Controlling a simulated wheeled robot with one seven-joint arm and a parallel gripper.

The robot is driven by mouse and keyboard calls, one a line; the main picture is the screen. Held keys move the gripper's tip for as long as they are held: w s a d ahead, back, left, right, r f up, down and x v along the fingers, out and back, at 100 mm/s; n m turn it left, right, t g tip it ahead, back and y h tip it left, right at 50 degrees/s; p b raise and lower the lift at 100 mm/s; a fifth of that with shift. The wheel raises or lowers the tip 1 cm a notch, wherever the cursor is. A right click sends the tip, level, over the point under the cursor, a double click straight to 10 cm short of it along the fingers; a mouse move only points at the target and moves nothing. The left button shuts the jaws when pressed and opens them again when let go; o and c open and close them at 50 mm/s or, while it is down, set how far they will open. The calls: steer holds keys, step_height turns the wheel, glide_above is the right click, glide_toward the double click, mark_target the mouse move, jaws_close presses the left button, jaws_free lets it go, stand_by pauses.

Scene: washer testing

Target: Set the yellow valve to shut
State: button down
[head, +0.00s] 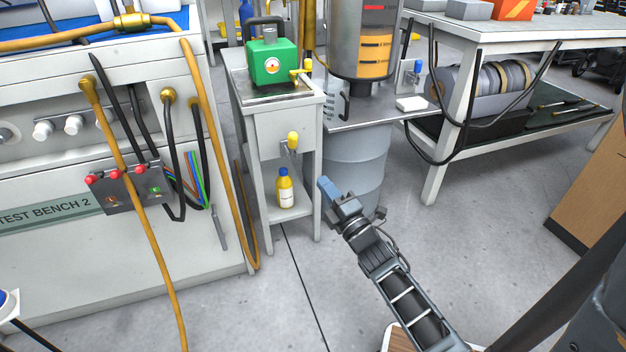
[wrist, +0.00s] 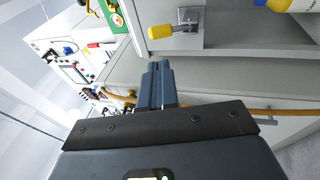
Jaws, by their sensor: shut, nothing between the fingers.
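The yellow valve (head: 292,140) is a short lever with a yellow grip on a metal mount. It sits on the front of the narrow grey cabinet (head: 254,180), below its top, with the grip pointing roughly upward. In the wrist view the yellow valve's grip (wrist: 160,32) lies just beyond my fingertips, pointing left from its square metal plate. My gripper (head: 325,186) is shut and empty, with blue fingers. It is in front of the cabinet, lower and to the right of the valve in the head view. My gripper's fingers (wrist: 157,72) show no contact with the valve.
A yellow bottle with a blue cap (head: 284,188) stands on the cabinet's lower shelf. A green unit (head: 272,64) with a yellow handle sits on top. The test bench (head: 60,255) with hoses stands left. A grey drum (head: 357,160) stands close behind my gripper.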

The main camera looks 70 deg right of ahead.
mark_target(296, 141)
steer(key=x, duration=1.2)
steer(key=shift+w+d+b, duration=0.25)
steer(key=shift+w+b, duration=0.1)
steer(key=shift+b, duration=0.05)
steer(key=shift+w+d+r+p, duration=0.15)
steer(key=shift+d+r+p, duration=0.05)
steer(key=shift+r+p, duration=0.35)
steer(key=shift+w+d+r+g+p, duration=0.15)
steer(key=shift+r+g+p, duration=0.15)
steer(key=shift+p, duration=0.9)
steer(key=shift+d+y+p, duration=0.1)
steer(key=shift+y+p, duration=0.2)
steer(key=shift+p, duration=0.5)
steer(key=shift+w, duration=0.1)
steer(key=shift+w+d, duration=0.15)
steer(key=shift+d, duration=0.05)
